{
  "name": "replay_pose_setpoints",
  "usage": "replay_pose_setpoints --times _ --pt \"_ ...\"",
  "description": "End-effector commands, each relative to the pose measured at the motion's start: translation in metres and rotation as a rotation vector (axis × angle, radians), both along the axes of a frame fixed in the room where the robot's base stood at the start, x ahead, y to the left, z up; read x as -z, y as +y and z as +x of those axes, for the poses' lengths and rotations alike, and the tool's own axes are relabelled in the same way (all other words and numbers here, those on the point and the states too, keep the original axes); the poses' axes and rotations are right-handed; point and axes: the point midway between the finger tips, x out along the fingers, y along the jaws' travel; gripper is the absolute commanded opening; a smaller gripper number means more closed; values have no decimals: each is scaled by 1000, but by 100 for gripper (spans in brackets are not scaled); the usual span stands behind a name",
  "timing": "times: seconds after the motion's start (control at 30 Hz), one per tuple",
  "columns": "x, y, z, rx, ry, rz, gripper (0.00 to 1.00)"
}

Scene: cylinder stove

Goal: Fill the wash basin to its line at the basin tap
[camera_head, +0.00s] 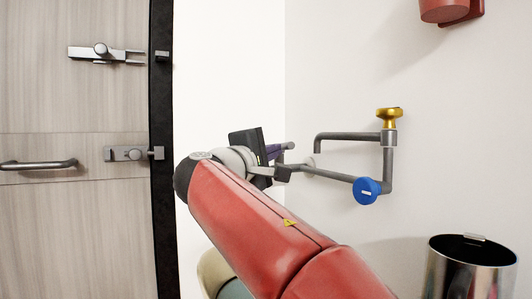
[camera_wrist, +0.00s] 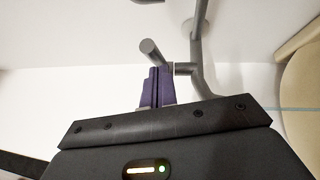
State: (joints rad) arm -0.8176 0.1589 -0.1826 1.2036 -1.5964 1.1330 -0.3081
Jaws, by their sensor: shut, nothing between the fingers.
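The grey tap pipework (camera_head: 388,165) is fixed to the white wall, with a gold knob (camera_head: 389,114) on top and a blue round knob (camera_head: 367,190) at its lower bend. Its upper arm (camera_head: 345,136) ends in a short downturn. My gripper (camera_head: 279,150) is shut and empty, its purple fingers beside a short grey stub (camera_head: 289,145). In the wrist view, the fingers (camera_wrist: 157,88) are together just below the grey stub end (camera_wrist: 150,48); I cannot tell whether they touch. A beige-rimmed basin (camera_head: 206,268) with a teal inside is mostly hidden behind my arm. No flowing water is visible.
A red fixture (camera_head: 446,8) hangs on the wall at upper right. A wooden door (camera_head: 70,230) with metal latches and a handle (camera_head: 40,165) is at left. A beige edge (camera_wrist: 301,80) shows at right in the wrist view.

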Motion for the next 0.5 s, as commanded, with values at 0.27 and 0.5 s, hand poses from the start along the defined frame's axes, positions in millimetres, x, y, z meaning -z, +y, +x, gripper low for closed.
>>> replay_pose_setpoints --times 0.27,0.5 --pt "3 -5 -1 -31 1 3 0" --pt "2 -21 -2 -127 -1 1 0"
